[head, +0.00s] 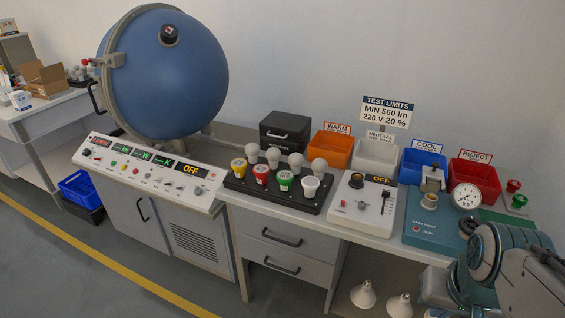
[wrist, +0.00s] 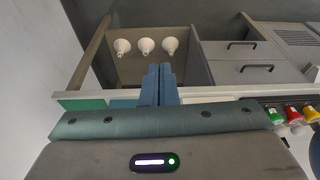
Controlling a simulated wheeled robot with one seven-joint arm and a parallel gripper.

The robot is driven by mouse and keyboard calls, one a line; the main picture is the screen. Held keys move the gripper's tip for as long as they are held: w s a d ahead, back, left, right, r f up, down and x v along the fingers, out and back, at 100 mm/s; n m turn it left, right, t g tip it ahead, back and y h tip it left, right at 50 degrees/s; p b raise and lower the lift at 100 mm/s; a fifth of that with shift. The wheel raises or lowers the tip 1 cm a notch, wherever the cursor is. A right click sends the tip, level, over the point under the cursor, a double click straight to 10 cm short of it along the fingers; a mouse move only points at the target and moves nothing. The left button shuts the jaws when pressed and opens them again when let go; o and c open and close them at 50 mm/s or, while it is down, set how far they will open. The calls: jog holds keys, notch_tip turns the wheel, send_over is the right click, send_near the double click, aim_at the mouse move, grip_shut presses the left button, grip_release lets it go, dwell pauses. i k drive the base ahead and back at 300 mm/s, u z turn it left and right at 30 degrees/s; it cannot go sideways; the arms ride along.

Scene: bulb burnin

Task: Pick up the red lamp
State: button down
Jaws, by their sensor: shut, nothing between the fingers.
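The red lamp (head: 261,174) stands in the front row of a black rack (head: 284,192) on the bench, between a yellow lamp (head: 239,167) and a green lamp (head: 285,181). It has a red body with a pale label. In the wrist view the red lamp (wrist: 291,112) shows at the right edge, beside the green one. My gripper (wrist: 159,72) is shut and empty, with its blue fingers together near the bench's front edge, well away from the red lamp. In the head view my arm is at the lower right and the fingertips are not visible.
White bulbs (head: 295,161) stand behind the front row. A white control box (head: 361,208) and a teal tester with a gauge (head: 466,197) stand to the right. Colour-coded bins (head: 332,151) line the back. A large blue sphere (head: 166,75) stands left. Reflector lamps (head: 363,295) sit below the bench.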

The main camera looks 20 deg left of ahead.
aim_at(261, 171)
jog(key=u, duration=2.05)
jog(key=i, duration=2.05)
jog(key=z, duration=2.75)
